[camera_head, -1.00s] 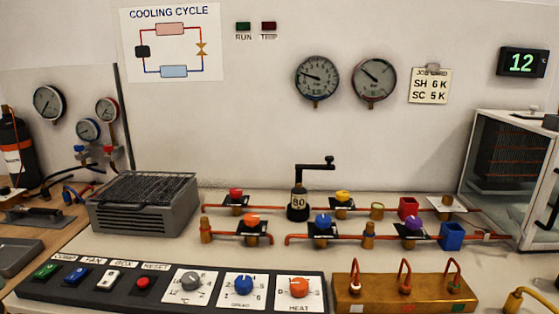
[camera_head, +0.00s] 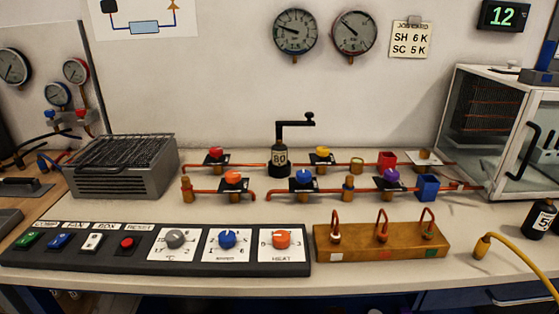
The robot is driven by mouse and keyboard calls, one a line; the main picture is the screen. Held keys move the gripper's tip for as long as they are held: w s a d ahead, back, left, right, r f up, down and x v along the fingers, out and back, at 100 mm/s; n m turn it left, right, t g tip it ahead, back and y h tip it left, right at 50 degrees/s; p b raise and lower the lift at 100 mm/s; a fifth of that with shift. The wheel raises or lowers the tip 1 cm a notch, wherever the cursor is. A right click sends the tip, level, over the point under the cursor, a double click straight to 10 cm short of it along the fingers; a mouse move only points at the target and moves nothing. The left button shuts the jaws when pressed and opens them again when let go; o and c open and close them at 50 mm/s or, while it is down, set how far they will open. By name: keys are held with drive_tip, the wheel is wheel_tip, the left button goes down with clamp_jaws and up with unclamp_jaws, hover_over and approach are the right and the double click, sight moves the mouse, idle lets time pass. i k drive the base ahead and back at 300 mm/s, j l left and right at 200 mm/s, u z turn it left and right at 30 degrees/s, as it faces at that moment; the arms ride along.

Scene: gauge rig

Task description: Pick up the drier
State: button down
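No part in view is labelled as a drier, and I cannot tell for sure which piece it is. The copper pipe rig (camera_head: 268,195) on the bench carries several small fittings. My gripper is not in view.
A control panel (camera_head: 130,262) and a wooden block with three copper loops (camera_head: 455,240) line the front. A grey grilled unit (camera_head: 122,180) stands left, a glass-fronted box (camera_head: 490,130) right. A black bottle (camera_head: 539,218) and yellow hose (camera_head: 515,247) are at the right edge.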

sight(278, 151)
drive_tip(key=j+z, duration=0.9)
drive_tip(key=j, duration=0.15)
drive_tip(key=k+j+z, duration=0.2)
drive_tip(key=j+z, duration=0.25)
drive_tip(key=i, duration=0.95)
